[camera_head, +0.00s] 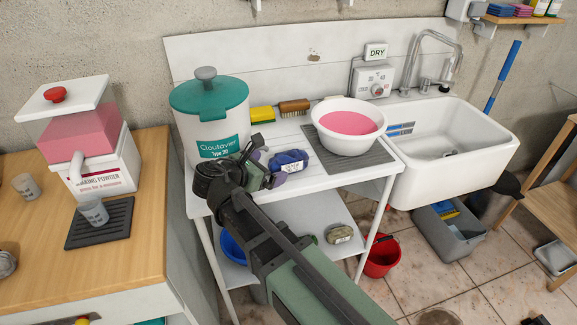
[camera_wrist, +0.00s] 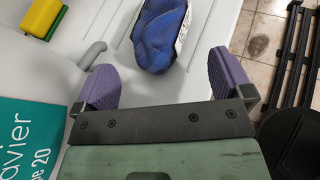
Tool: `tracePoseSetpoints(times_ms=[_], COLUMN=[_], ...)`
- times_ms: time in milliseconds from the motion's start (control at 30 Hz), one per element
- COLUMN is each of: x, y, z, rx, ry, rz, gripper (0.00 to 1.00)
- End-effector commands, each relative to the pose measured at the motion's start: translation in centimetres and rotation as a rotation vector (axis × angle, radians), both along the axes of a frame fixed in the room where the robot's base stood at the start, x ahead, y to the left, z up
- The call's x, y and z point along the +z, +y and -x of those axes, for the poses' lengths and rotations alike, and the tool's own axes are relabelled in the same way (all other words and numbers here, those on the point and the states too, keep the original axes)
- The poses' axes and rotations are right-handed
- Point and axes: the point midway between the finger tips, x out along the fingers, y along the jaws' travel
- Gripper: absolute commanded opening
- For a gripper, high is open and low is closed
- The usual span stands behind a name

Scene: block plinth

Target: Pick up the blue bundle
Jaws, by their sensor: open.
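The blue bundle (camera_head: 289,161) lies on the white table (camera_head: 340,180), with a pale band or label on it. It also shows in the wrist view (camera_wrist: 160,38), at the top centre, ahead of my gripper. My gripper (camera_wrist: 164,80) is open, with purple finger pads either side of an empty gap. The bundle lies beyond the fingertips, roughly in line with the gap. In the head view my gripper (camera_head: 266,168) is just left of the bundle, partly hidden by my arm.
A white container with a teal lid (camera_head: 210,110) stands close left of my gripper. A bowl of pink stuff (camera_head: 348,124) is on a grey mat to the right. A yellow-green sponge (camera_head: 262,114) and a brush (camera_head: 295,106) lie behind. The sink (camera_head: 455,150) is further right.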

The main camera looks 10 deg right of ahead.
Motion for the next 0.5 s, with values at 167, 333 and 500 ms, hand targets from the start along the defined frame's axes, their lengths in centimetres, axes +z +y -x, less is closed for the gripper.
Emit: tracePoseSetpoints(times_ms=[167, 333, 500], x=[-0.3, -1.6, -2.0], y=[-0.5, -2.6, -3.9], z=[-0.4, -2.3, -3.2], rx=[-0.001, -0.004, 0.000], ry=[0.000, 0.000, 0.000], rz=[0.000, -0.001, -0.001], gripper=[0.98, 0.98, 0.98])
